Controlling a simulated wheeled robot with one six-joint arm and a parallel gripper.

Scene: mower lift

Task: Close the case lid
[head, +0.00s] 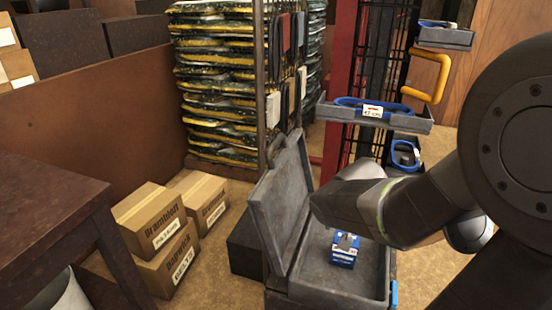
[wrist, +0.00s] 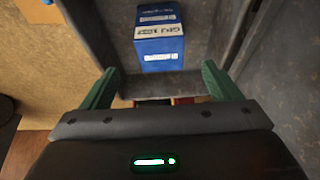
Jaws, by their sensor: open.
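The grey case stands open, its lid (head: 281,200) raised on the left side and leaning slightly back. The case base (head: 325,285) holds a small blue box with a white label (head: 343,252). In the wrist view the blue box (wrist: 159,40) lies inside the case, beyond my fingers, and the raised lid (wrist: 288,75) rises at the right. My gripper (wrist: 160,88) is open and empty, its two green fingers spread near the case's wall. In the head view my arm reaches over the case from the right and hides the fingers.
Cardboard boxes (head: 163,235) are stacked on the floor to the left, beside a dark wooden table (head: 50,205). A grey tray (head: 375,118) with a blue belt sticks out from a rack behind the case. A dark box (head: 245,248) stands left of the lid.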

